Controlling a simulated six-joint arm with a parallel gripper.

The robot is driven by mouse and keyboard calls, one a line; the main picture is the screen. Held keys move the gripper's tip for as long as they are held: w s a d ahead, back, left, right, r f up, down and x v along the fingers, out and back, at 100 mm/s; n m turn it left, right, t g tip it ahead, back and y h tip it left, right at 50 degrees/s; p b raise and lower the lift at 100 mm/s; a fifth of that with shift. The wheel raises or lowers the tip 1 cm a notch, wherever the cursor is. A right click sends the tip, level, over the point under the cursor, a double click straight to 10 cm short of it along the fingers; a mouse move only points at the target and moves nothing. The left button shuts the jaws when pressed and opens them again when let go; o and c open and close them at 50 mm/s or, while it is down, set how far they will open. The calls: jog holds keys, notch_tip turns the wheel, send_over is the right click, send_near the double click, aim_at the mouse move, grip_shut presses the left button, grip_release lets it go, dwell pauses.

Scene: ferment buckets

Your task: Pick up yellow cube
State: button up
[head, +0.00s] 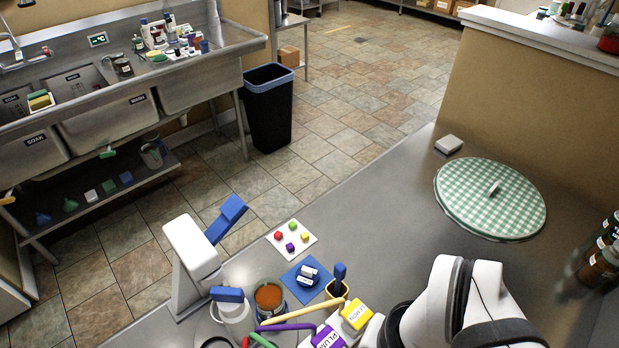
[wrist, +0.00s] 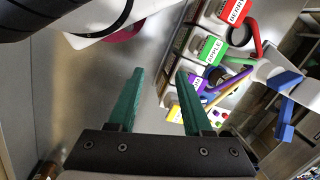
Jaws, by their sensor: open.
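A small yellow cube (head: 305,236) sits on a white square card (head: 281,241) on the grey counter, in the head view. A red cube (head: 278,235), a green cube (head: 293,226) and a purple cube (head: 290,247) share the card. My gripper (wrist: 158,74) shows in the wrist view with its two green fingers apart and nothing between them. It is away from the card, and its fingers cannot be made out in the head view. I cannot make out the yellow cube for certain in the wrist view.
A yellow-labelled LEMON container (head: 356,314) and a purple-labelled PLUM one (head: 327,338) stand near the front. A blue mat (head: 296,291), an orange-filled jar (head: 269,297) and a white stand with a blue arm (head: 190,246) are near the card. A green checked round cloth (head: 470,205) lies right.

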jog(key=shift+o, duration=0.7)
jog(key=w+r+n, duration=0.1)
jog(key=w, duration=0.2)
jog(key=w+r+n, duration=0.1)
jog(key=w, duration=0.3)
jog(key=w+a+r+n, duration=0.1)
jog(key=w+r, duration=0.1)
jog(key=w, duration=0.2)
jog(key=shift+w, duration=0.2)
jog(key=w+a+n, duration=0.2)
jog(key=w+n, duration=0.1)
jog(key=w, duration=0.6)
jog(key=n+h, duration=0.2)
jog(key=n, duration=0.4)
send_over(305, 235)
notch_tip(305, 235, down, 10)
jog(key=r, duration=0.1)
notch_tip(305, 235, down, 16)
jog(key=shift+f, duration=0.1)
grip_shut()
